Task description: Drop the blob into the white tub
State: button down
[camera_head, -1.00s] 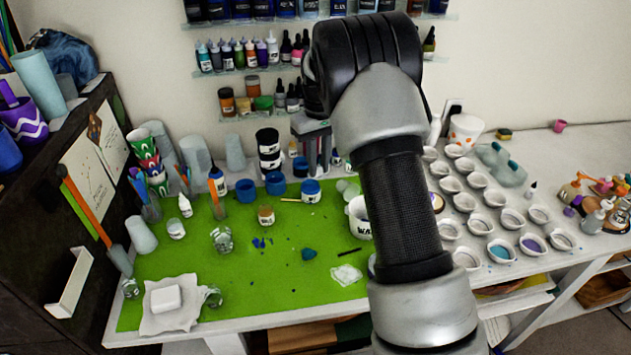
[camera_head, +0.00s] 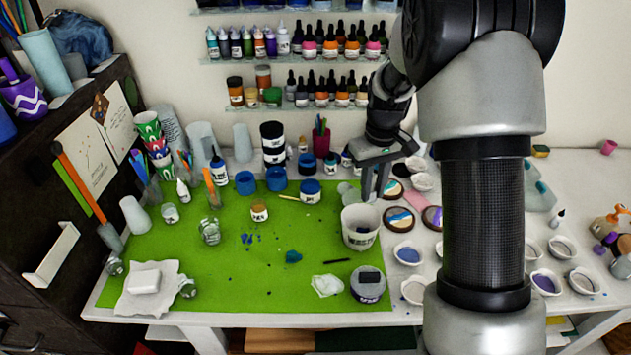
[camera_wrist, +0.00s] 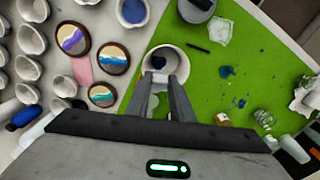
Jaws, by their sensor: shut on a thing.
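The white tub (camera_head: 361,240), with dark lettering on its side, stands on the right part of the green mat. My gripper (camera_head: 375,195) points down over the tub's rim. In the wrist view my gripper (camera_wrist: 160,78) is shut on a small pale lump, apparently the blob (camera_wrist: 160,77), mostly hidden between the fingertips. The tub (camera_wrist: 181,64) opens beneath and beyond the fingertips, with something dark blue inside. The exact height above the rim is hard to tell. A separate teal lump (camera_head: 293,257) lies on the mat.
A grey lidded pot (camera_head: 368,287) and a crumpled white wipe (camera_head: 326,285) lie in front of the tub. Painted round coasters (camera_head: 398,219) and small cups (camera_head: 407,253) crowd its right. Blue jars (camera_head: 276,178) stand behind left. The mat's middle (camera_head: 260,285) is mostly clear.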

jog(key=shift+s+d+f, duration=0.15)
jog(key=shift+f, duration=0.2)
jog(key=shift+f+b, duration=2)
jog(key=shift+f, duration=0.75)
jog(key=c, duration=1.5)
grip_release()
notch_tip(320, 180, up, 18)
jog(key=f, duration=0.1)
send_over(373, 199)
jog(key=shift+r, duration=0.25)
